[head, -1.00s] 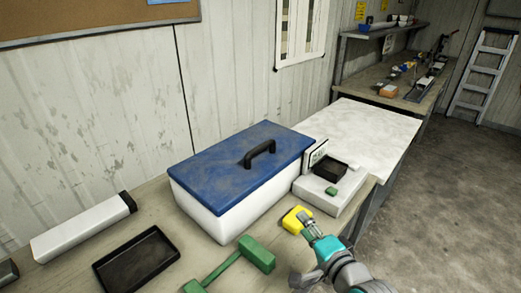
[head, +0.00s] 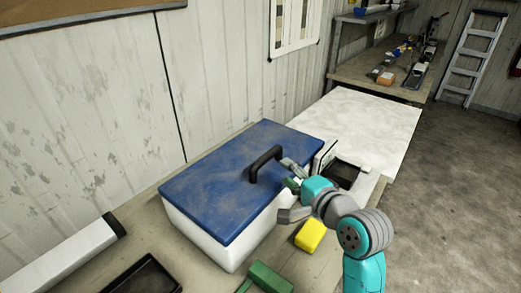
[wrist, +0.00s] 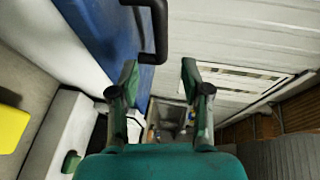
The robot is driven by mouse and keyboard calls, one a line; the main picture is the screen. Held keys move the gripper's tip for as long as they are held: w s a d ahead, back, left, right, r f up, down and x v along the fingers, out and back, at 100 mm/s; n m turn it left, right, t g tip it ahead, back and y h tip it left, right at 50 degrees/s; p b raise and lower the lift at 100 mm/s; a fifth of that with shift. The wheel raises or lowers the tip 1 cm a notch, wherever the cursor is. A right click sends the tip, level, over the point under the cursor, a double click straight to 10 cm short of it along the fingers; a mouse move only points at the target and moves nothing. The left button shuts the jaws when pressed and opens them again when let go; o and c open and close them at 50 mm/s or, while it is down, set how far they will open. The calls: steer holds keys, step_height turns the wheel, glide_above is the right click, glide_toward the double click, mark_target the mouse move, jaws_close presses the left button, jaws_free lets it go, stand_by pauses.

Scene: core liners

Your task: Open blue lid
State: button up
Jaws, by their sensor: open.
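The blue lid (head: 226,187) lies flat and closed on a white box (head: 195,229) on the bench. It has a black arched handle (head: 265,163) on top. My gripper (head: 287,174) is just right of the handle in the head view, at about the lid's right edge. In the wrist view my gripper (wrist: 160,72) has its two fingers spread with nothing between them. The handle (wrist: 155,35) shows there ahead and left of centre, and the blue lid (wrist: 95,28) lies to the left. The handle looks apart from the fingers.
A yellow block (head: 310,235) and a green mallet (head: 267,277) lie in front of the box. A black tray (head: 142,277) and a white tube (head: 62,260) are at the left. A scale-like white unit with a black tray (head: 345,176) stands right of the box.

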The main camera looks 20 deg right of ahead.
mark_target(270, 159)
steer(key=x, duration=1)
steer(key=shift+w+a, duration=0.15)
steer(key=shift+w, duration=0.15)
jaws_close()
